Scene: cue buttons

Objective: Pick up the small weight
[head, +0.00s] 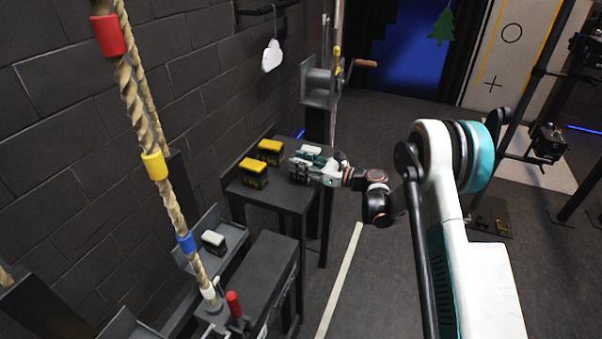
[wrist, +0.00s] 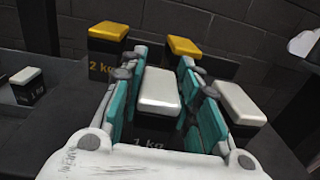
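A small dark weight with a white top (wrist: 158,92), marked "1 kg", stands upright between the teal fingers of my gripper (wrist: 162,88) in the wrist view. The fingers are spread, one on each side of it, close to its sides; I cannot tell whether they touch it. In the head view my gripper (head: 306,172) is low over the dark table (head: 283,196) and hides most of this weight. A second white-topped weight (wrist: 237,104) stands just right of the right finger; its top also shows in the head view (head: 312,150).
Two yellow-topped weights (head: 252,170) (head: 270,148) stand beyond my fingers; the left one (wrist: 107,40) is marked "2 kg" in the wrist view. Another white-topped weight (head: 213,241) sits on a lower shelf. A rope (head: 150,140) and brick wall (head: 60,130) are at left.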

